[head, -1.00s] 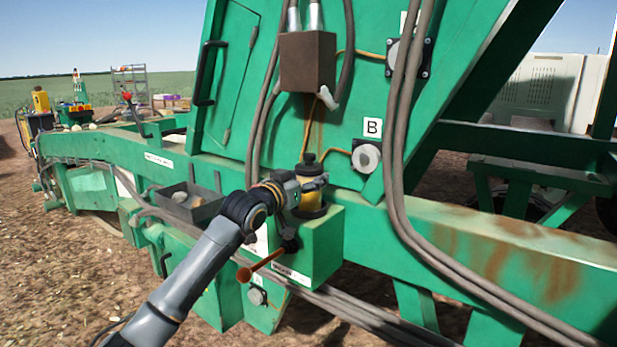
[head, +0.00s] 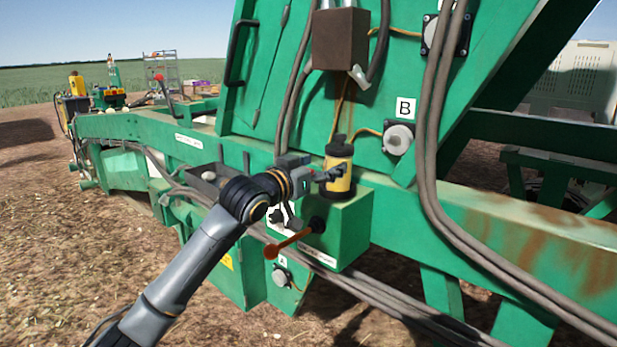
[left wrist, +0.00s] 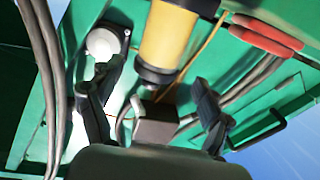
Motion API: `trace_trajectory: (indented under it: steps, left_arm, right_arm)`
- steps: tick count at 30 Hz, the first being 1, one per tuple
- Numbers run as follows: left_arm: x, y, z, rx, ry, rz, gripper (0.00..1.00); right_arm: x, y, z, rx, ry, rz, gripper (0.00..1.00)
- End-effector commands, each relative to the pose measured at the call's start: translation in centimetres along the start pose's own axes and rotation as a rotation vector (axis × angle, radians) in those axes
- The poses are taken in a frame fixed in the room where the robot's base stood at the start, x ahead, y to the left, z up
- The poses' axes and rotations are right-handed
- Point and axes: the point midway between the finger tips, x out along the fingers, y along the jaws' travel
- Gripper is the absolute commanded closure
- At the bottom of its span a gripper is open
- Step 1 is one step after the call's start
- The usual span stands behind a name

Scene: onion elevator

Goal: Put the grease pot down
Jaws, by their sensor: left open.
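The grease pot (head: 338,170) is a yellow cylinder with a black cap. It stands upright on the green box (head: 345,223) that juts from the machine's beam. My left gripper (head: 338,178) is just left of the pot, with its fingers pointing toward it. In the left wrist view the yellow pot (left wrist: 167,45) shows beyond the spread fingers of the gripper (left wrist: 155,112), which are apart and empty. Whether a fingertip touches the pot is hard to tell. My right gripper is in neither view.
An orange-handled lever (head: 290,243) sticks out below the gripper. A grey tray (head: 205,182) sits on the beam to the left. Thick hoses (head: 428,130) hang at the right, near round port B (head: 398,139). A brown box (head: 340,38) hangs above.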

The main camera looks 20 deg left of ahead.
Motion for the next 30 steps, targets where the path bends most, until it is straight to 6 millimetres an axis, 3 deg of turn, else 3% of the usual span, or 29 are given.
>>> trace_trajectory:
  steps: [3, 9, 30]
  left_arm:
    - [-2.4, 0.0, 0.3, 0.003, 0.001, 0.000, 0.21]
    - [-4.8, -0.1, 0.1, 0.001, 0.000, -0.001, 0.21]
    - [-5.2, 0.0, 0.0, 0.000, 0.000, 0.000, 0.21]
  right_arm:
    - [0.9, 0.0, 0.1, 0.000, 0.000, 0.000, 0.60]
    - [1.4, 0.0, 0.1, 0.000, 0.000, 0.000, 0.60]
    - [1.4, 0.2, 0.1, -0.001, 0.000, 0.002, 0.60]
